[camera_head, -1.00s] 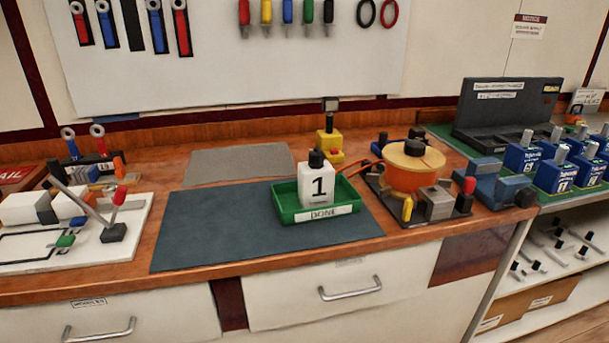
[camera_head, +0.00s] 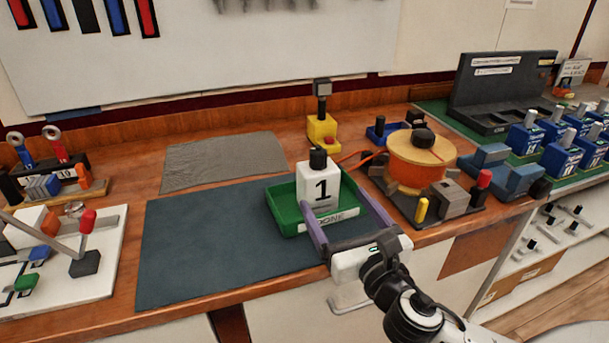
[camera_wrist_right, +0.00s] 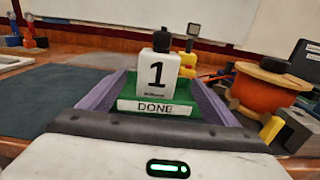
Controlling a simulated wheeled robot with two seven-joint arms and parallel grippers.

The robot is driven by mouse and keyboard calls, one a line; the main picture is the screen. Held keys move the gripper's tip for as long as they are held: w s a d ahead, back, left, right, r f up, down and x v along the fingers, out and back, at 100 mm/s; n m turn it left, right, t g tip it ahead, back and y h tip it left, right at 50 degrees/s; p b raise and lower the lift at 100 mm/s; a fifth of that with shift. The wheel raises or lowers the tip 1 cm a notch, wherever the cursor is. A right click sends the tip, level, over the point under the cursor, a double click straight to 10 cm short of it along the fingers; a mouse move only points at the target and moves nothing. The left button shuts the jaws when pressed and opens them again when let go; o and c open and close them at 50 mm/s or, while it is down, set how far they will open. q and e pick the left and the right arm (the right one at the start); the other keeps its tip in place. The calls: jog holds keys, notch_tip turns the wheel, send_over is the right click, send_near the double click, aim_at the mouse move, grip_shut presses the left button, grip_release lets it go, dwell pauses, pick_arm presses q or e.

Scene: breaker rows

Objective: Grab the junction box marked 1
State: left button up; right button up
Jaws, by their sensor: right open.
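The junction box marked 1 (camera_head: 320,187) is white with a black knob on top and stands upright in a green tray (camera_head: 284,212) labelled DONE. My right gripper (camera_head: 331,196) comes in from the front with its purple fingers apart, one on each side of the tray front. In the right wrist view the box (camera_wrist_right: 157,78) stands centred between the open fingers (camera_wrist_right: 158,88), beyond the tray's DONE label (camera_wrist_right: 155,107). I cannot tell exactly how far the fingertips are from the box. My left gripper is out of view.
An orange spool (camera_head: 414,165) and small blocks stand close right of the tray. A yellow block with a post (camera_head: 322,130) stands behind. Blue numbered boxes (camera_head: 563,155) line the right side. The dark mat (camera_head: 205,245) left of the tray is clear.

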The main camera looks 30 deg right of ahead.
aim_at(324, 186)
jog(key=x, duration=0.3)
jog(key=shift+w+d+r, duration=0.1)
jog(key=shift+w+r, duration=0.05)
jog(key=shift+w, duration=0.2)
jog(key=shift+w+d, duration=0.1)
jog(key=shift+w, duration=0.45)
jog(key=p+x, duration=0.1)
jog(key=x, duration=0.4)
jog(key=shift+c, duration=0.6)
jog(key=c, duration=1.1)
jog(key=shift+c, duration=1.4)
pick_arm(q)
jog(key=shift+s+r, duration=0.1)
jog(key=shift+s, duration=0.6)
